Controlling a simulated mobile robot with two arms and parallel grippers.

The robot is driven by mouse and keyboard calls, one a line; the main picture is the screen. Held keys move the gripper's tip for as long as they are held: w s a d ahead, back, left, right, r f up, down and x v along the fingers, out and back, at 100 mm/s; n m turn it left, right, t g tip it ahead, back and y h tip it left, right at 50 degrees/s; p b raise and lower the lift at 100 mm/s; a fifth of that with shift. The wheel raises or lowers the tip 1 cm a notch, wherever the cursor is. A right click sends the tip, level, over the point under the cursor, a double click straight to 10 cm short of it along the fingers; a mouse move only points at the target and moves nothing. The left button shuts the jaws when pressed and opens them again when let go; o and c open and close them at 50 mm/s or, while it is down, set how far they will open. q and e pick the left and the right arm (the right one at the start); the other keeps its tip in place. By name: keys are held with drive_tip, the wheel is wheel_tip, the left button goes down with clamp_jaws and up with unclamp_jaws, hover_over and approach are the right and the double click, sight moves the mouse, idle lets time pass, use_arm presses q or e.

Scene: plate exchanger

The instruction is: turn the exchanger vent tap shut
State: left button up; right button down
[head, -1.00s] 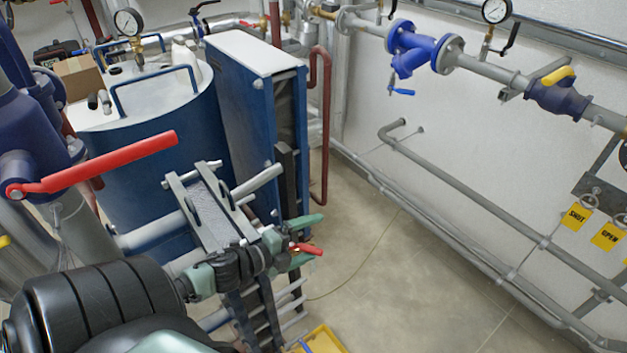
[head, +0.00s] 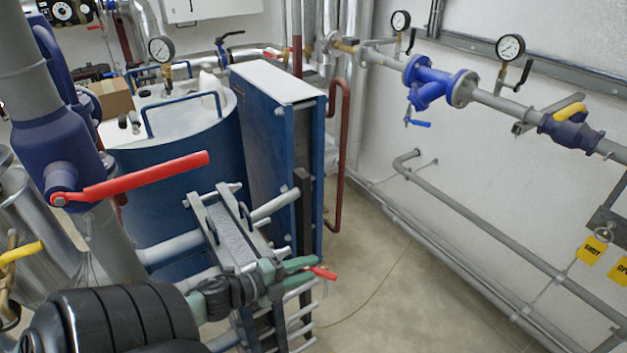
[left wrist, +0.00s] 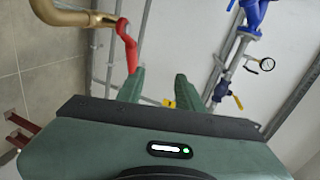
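The vent tap's red handle (head: 322,272) shows just beyond my left gripper's fingertips in the head view. In the left wrist view the red handle (left wrist: 129,45) hangs from a brass pipe (left wrist: 72,14), at upper left, beside the tip of the left-hand finger. Whether it touches that finger I cannot tell. My left gripper (head: 311,270) has green fingers that stand apart. In the left wrist view the gripper (left wrist: 160,75) is open, with nothing between its fingers. The tap's body is hidden in the head view. My right gripper is not in view.
A blue plate exchanger (head: 277,150) stands behind the gripper, with a blue tank (head: 190,160) to its left. A larger red lever (head: 140,180) sits on a blue valve at left. Grey pipes (head: 480,225) run along the right wall. The floor (head: 400,300) right of the gripper is clear.

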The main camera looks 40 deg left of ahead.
use_arm(q)
drive_tip(key=s, duration=0.1)
drive_tip(key=s+a, duration=0.2)
drive_tip(key=s, duration=0.1)
drive_tip(key=shift+f, duration=0.25)
idle(0.3)
